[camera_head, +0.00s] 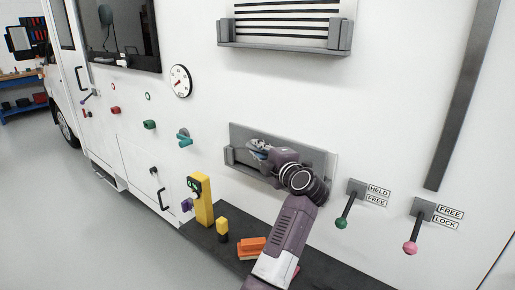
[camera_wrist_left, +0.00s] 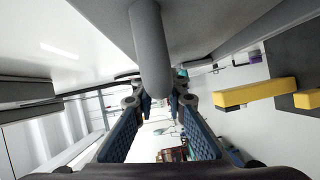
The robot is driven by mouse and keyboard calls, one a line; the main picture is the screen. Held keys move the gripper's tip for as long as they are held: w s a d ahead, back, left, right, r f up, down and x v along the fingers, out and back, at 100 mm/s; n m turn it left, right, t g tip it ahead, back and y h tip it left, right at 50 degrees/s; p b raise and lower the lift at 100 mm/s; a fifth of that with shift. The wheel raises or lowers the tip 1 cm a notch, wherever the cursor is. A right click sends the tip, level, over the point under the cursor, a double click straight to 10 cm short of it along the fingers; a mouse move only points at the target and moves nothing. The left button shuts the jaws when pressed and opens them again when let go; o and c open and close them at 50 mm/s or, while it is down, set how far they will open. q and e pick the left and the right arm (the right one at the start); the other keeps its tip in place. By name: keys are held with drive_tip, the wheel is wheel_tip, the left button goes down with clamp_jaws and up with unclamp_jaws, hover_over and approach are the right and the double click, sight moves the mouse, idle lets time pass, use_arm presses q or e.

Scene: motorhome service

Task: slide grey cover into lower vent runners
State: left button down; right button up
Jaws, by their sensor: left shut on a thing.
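The grey cover (camera_head: 240,132) is a flat panel upright against the white wall at the lower vent. Its top edge stands above the lower vent runners (camera_head: 229,157), whose left end block and bottom ledge show. My left gripper (camera_head: 262,150) is in front of the cover and shut on its handle. In the left wrist view the grey round handle (camera_wrist_left: 150,45) runs down between the blue-padded fingers of the gripper (camera_wrist_left: 156,102), under the grey cover (camera_wrist_left: 105,18). My gripper and wrist hide the cover's middle; I cannot tell how deep its lower edge sits. My right gripper is out of view.
The upper vent (camera_head: 285,22) has dark slats and its own grey runners. Right of the cover are a green-knobbed lever (camera_head: 342,222) and a pink-knobbed lever (camera_head: 411,247). A yellow post (camera_head: 203,200), a small yellow-topped block (camera_head: 222,227) and an orange block (camera_head: 251,247) stand below on a dark shelf.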

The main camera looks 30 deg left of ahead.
use_arm(q)
drive_tip(key=shift+f+b, duration=0.4)
drive_tip(key=shift+f, duration=0.5)
drive_tip(key=c, duration=1.8)
unclamp_jaws()
drive_tip(key=shift+c, duration=0.2)
drive_tip(key=v, duration=0.7)
drive_tip(key=shift+d, duration=0.25)
drive_tip(key=shift+s, duration=0.15)
